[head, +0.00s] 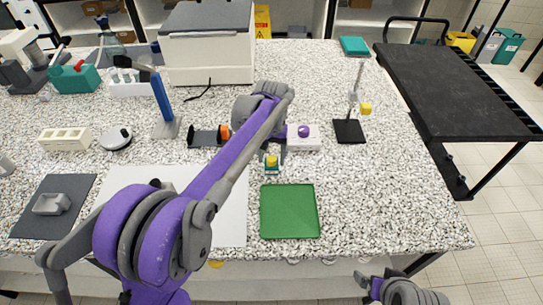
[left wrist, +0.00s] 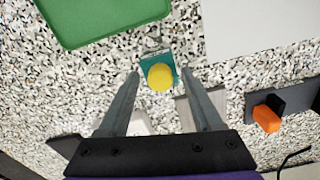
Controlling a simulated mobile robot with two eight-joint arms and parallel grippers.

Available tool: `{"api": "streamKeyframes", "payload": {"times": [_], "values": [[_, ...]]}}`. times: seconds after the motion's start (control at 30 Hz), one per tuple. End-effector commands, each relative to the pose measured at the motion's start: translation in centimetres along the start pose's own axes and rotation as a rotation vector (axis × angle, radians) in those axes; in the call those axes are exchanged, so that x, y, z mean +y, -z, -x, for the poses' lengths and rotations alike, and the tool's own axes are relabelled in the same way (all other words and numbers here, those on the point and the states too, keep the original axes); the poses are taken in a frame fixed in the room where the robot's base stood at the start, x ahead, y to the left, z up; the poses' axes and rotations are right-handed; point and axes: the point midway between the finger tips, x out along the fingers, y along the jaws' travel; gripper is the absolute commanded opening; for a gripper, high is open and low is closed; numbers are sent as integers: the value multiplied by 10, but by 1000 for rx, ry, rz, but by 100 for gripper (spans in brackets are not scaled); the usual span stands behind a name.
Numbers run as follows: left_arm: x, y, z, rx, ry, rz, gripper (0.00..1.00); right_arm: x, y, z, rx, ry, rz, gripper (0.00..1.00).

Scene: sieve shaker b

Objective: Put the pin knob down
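The pin knob, which I take to be the yellow round knob (head: 271,160) on a small teal base, is upright behind the green tray. In the left wrist view the yellow knob (left wrist: 160,77) and its teal base show between and just beyond my fingertips. My left gripper (left wrist: 161,74) has its two fingers apart, one on each side of the base, with a narrow gap visible on both sides. In the head view my left gripper (head: 271,150) is over the knob and partly hidden by its own arm.
The green tray (head: 289,211) lies in front, with bare speckled bench to its right. A white box with a purple knob (head: 304,131), an orange-and-black device (head: 208,137) and a black-based stand (head: 350,130) are close behind. A white sheet (head: 231,215) lies left of the tray.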

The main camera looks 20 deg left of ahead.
Motion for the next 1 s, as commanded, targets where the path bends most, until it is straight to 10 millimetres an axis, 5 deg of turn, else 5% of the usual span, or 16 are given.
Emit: {"api": "streamKeyframes", "payload": {"times": [0.27, 0.8, 1.0], "values": [[0, 0, 6, 1, 0, 0, 66, 0, 3, 3, 3, 0, 0, 100], [0, 0, 110, 0, 0, 0, 66, 0, 13, 13, 11, 0, 0, 100], [0, 0, 128, 0, 0, 0, 66, 0, 15, 15, 13, 0, 0, 100]]}}
